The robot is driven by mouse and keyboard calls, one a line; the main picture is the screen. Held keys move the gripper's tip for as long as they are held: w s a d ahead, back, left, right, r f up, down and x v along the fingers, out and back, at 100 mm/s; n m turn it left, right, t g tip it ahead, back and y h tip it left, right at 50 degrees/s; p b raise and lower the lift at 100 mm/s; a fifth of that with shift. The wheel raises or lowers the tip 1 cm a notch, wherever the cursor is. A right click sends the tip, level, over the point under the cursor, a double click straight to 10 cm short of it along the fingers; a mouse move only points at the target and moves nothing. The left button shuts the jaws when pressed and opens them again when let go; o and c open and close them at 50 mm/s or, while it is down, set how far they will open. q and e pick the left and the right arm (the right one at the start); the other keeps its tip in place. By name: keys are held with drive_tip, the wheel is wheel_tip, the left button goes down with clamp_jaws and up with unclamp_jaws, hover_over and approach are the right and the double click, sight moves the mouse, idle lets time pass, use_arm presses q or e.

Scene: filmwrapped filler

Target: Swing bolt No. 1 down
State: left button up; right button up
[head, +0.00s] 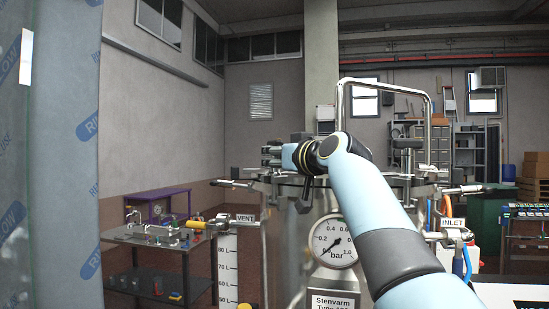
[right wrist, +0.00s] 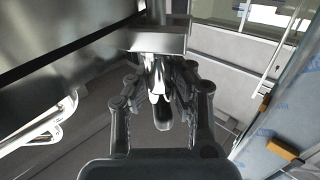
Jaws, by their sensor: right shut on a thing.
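The steel filler vessel (head: 285,245) stands in the middle of the head view, with its lid clamped area partly hidden by my right arm. My right gripper (head: 274,156) is at the lid's left front edge. In the right wrist view its fingers (right wrist: 160,92) are shut on a metal swing bolt (right wrist: 157,36), whose shaft and wide block show above the fingertips. No bolt number is readable. Another swing bolt (head: 407,150) stands upright at the lid's right. Bolt-like parts stick out at the left rim (head: 233,183) and right rim (head: 463,189). My left gripper is out of view.
A pressure gauge (head: 335,242) sits on the vessel front, between the VENT (head: 245,218) and INLET (head: 452,223) fittings. A tall bent pipe (head: 385,86) rises behind my arm. A film-wrapped panel (head: 50,160) fills the left side. A workbench (head: 160,238) stands at left.

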clamp_jaws()
drive_tip(key=shift+w, duration=0.1)
drive_tip(key=shift+w+a+f, duration=0.2)
drive_tip(key=shift+f, duration=0.15)
